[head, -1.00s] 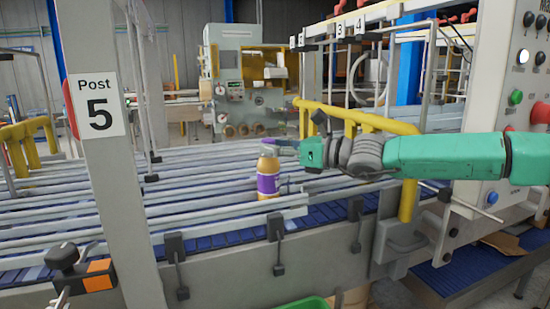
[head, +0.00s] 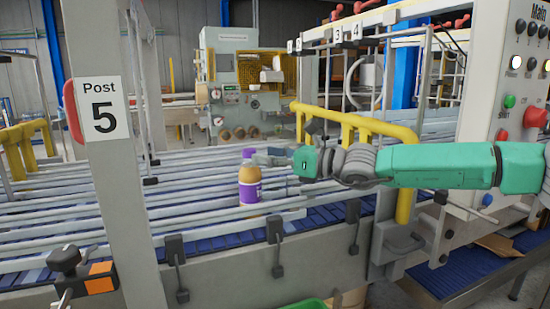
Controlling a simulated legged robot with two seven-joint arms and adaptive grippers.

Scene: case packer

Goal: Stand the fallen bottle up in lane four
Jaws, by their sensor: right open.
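The bottle (head: 249,186), orange-yellow with a purple label and purple cap, stands upright between the lane rails of the conveyor, near its front edge. The lane number at its base cannot be read from here. My right gripper (head: 262,157) reaches in from the right at the height of the bottle's neck and cap. Its grey fingers are open and point left, right beside the bottle; I cannot tell whether they touch it. My left gripper is not in view.
Long metal lane rails (head: 105,209) run over the blue conveyor. A grey post marked 5 (head: 125,190) stands at front left. Yellow guard rails (head: 350,118) and a control panel (head: 515,60) with a red button are on the right. Numbered lane tags (head: 340,33) hang at back right.

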